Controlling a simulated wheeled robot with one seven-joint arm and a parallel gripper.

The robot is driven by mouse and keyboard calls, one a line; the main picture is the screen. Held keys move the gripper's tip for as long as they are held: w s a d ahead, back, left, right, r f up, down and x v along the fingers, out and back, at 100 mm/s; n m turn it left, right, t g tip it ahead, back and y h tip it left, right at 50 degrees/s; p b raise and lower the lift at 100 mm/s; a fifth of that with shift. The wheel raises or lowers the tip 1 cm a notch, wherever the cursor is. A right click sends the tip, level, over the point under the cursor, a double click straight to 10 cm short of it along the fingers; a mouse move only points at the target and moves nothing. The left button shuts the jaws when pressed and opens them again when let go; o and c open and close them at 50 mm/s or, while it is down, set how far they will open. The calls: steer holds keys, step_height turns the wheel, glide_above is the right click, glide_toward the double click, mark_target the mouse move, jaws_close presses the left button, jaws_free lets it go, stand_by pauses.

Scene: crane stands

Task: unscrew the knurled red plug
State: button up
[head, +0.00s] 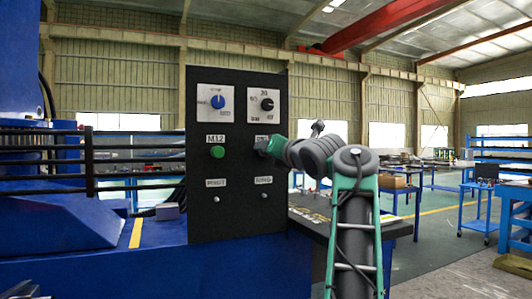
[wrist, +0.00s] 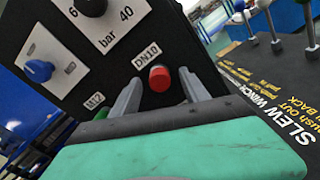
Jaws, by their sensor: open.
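The red plug (wrist: 160,78) sticks out of the black panel under a label reading DN10 in the wrist view. My gripper (wrist: 162,92) is open, with one grey finger to each side of the plug in the picture. I cannot tell whether either finger touches it. In the head view my gripper (head: 262,147) is up against the right part of the panel, and it hides the plug there.
The black panel (head: 236,215) also carries a green plug (head: 217,152) under an M12 label, a blue knob (head: 217,102), a black knob (head: 267,104) and two small toggles below. A dark ledge with yellow lettering (wrist: 275,85) lies to the right.

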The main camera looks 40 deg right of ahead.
steer(key=shift+c, duration=0.7)
